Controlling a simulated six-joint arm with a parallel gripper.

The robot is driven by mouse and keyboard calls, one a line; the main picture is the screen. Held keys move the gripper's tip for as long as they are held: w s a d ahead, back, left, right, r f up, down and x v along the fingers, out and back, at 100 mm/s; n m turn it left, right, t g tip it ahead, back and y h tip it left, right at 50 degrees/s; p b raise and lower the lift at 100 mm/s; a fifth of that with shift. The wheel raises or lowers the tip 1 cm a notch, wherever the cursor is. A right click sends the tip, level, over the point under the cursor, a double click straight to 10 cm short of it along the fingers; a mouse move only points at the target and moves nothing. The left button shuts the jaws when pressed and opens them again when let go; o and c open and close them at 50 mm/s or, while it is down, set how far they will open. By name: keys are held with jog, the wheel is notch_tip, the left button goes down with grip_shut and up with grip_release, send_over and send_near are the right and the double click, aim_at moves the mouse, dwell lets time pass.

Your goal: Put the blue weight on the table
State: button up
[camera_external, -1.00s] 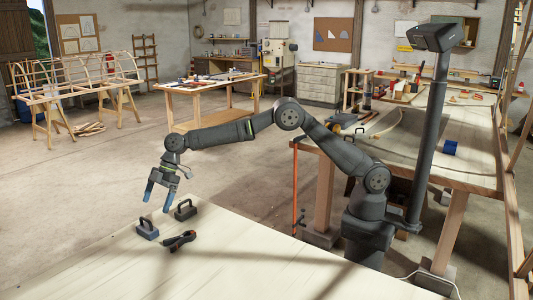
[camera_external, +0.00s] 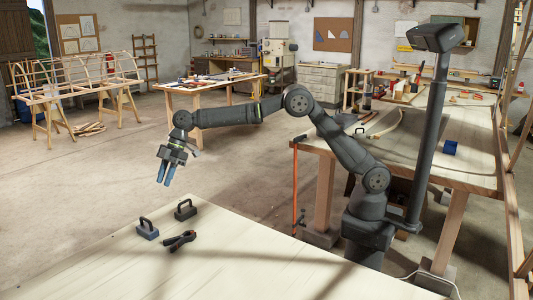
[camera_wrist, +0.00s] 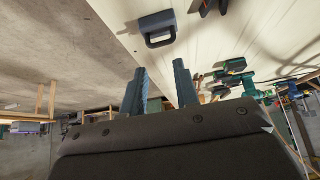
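The blue weight (camera_external: 147,233), a block with a dark handle, stands upright on the pale table (camera_external: 240,262) near its far left edge. A dark grey weight (camera_external: 185,213) with a similar handle stands behind and to its right. My gripper (camera_external: 166,182) hangs above and beyond this edge, apart from both weights, its blue fingers pointing down. The wrist view shows a gap between the fingertips (camera_wrist: 160,72), with nothing held. A handled weight (camera_wrist: 157,30) shows there near the table edge; I cannot tell which one.
A dark clamp-like tool (camera_external: 180,241) lies just right of the blue weight. Much of the pale table is bare. A workbench (camera_external: 455,170) on the right holds a blue block (camera_external: 450,147) and several tools. Open floor lies beyond the pale table.

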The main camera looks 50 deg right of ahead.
jog(key=s+a+f+n+h, duration=0.2)
jog(key=s+f+n+h, duration=0.1)
jog(key=s+f+n, duration=0.15)
jog(key=n+t+h, duration=0.5)
jog(key=n+t, duration=0.8)
jog(key=n, duration=0.9)
send_near(147, 221)
jog(key=x, duration=0.4)
jog(key=shift+w+a+r, duration=0.15)
jog(key=shift+w+a, duration=0.05)
jog(key=shift+a, duration=0.05)
jog(key=shift+d+x, duration=0.15)
jog(key=shift+x, duration=1.15)
jog(key=shift+d+x, duration=0.2)
jog(key=shift+x, duration=1.15)
jog(key=shift+s, duration=0.15)
grip_shut()
